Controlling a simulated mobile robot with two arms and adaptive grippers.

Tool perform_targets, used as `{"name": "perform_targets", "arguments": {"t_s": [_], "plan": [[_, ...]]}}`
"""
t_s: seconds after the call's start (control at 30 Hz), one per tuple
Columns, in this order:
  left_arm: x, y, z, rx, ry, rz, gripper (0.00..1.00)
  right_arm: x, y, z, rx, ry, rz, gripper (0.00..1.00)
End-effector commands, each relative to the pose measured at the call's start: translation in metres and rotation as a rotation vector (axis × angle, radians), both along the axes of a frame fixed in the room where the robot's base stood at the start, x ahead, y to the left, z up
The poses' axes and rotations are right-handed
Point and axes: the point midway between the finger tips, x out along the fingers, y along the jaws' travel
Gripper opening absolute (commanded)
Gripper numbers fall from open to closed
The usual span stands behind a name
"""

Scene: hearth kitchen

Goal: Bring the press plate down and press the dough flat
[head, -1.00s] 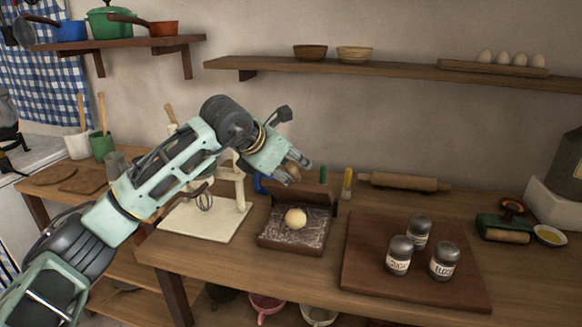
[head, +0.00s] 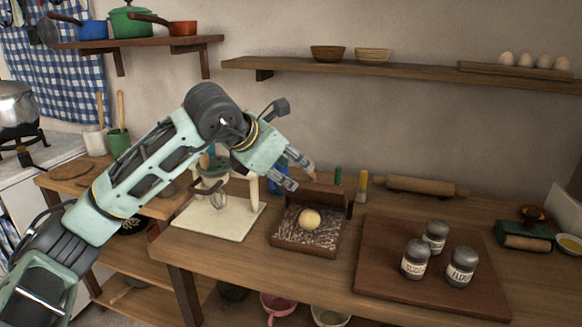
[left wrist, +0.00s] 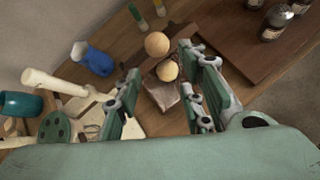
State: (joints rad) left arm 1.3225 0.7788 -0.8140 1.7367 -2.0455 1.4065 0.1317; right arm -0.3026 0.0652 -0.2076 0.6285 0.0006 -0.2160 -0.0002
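The pale dough ball (head: 310,219) sits on the floured base of the press (head: 291,242); the dough (left wrist: 167,71) also shows in the left wrist view. The dark wooden press plate (head: 326,196) stands raised at the back of the base. A round wooden knob (left wrist: 157,43), apparently the plate's handle, appears just beyond the dough in the left wrist view. My left gripper (head: 300,176) is open and empty, above and slightly left of the raised plate. In the left wrist view its fingers (left wrist: 160,62) are spread, one on each side of the knob and dough, apparently touching neither. My right gripper is not in view.
A cream stand mixer (head: 253,190) stands close left of the press, with a blue jug (left wrist: 93,59) behind it. Two brushes (head: 362,185) and a rolling pin (head: 420,187) are at the back. A board (head: 385,281) with 3 jars is to the right.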

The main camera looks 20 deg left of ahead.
Motion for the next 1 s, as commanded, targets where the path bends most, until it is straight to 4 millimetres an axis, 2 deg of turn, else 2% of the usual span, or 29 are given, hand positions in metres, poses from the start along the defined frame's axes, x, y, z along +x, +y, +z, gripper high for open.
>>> {"name": "perform_targets", "arguments": {"t_s": [0.47,0.6,0.63,1.0], "plan": [[0.000,0.000,-0.001,0.001,0.000,-0.001,0.36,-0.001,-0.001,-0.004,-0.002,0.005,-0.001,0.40],[-0.002,0.001,0.001,0.001,0.000,-0.001,0.36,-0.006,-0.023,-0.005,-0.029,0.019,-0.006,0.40],[-0.003,0.001,0.002,0.001,0.000,0.001,0.36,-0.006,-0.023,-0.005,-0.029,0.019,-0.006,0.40],[-0.039,0.016,0.036,-0.001,-0.003,0.000,0.36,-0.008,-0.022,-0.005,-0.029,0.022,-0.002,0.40]]}}
